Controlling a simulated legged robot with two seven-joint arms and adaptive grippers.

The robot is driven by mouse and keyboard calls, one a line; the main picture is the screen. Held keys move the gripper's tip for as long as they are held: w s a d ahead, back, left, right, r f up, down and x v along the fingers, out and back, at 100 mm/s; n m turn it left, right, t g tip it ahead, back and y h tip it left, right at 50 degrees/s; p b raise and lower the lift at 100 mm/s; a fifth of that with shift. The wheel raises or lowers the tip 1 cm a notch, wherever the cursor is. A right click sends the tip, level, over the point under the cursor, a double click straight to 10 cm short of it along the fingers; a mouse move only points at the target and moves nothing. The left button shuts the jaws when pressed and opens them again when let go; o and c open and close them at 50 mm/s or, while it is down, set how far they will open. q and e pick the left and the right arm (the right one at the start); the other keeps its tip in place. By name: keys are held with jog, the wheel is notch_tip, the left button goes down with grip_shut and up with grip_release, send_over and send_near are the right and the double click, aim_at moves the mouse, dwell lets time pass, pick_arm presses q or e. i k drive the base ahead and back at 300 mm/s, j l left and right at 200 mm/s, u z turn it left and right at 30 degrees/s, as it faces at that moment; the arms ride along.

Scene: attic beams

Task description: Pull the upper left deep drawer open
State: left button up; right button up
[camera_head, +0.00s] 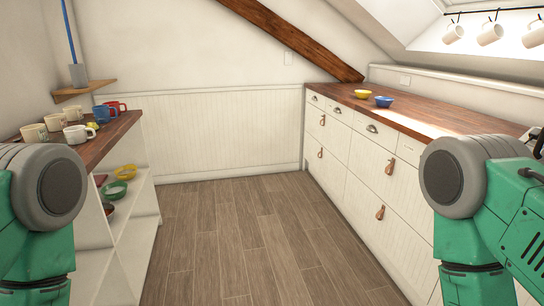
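A white cabinet with a wooden top runs along the right wall. The upper left deep drawer (331,133) is in its far column, under the shallow drawers, and looks shut. Its brown leather pull (322,120) hangs near the top of its front. A lower deep drawer (326,171) with a similar pull (320,153) sits below it. Only upper parts of my green and grey arms show, at the left and right edges. Neither gripper can be seen, and both arms are well short of the drawer.
Nearer deep drawers (375,160) look shut. Yellow (362,94) and blue (384,102) bowls stand on the worktop (430,122). At left, an open shelf unit (143,200) holds mugs and bowls. The wooden floor (240,235) between is clear. A sloping beam (290,37) hangs above.

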aim_at(335, 136)
jog(key=i, duration=2.05)
jog(key=i+j+z, duration=0.15)
jog(key=i+z, duration=0.3)
jog(key=i, duration=0.2)
jog(key=i+j+z, duration=0.5)
jog(key=i, duration=0.15)
jog(key=i+j+z, duration=0.9)
jog(key=j, duration=0.15)
jog(key=j+z, duration=0.25)
jog(key=i+j+z, duration=0.2)
jog(key=j, duration=0.25)
jog(key=j+z, duration=0.25)
jog(key=j, duration=0.15)
jog(key=i, duration=0.05)
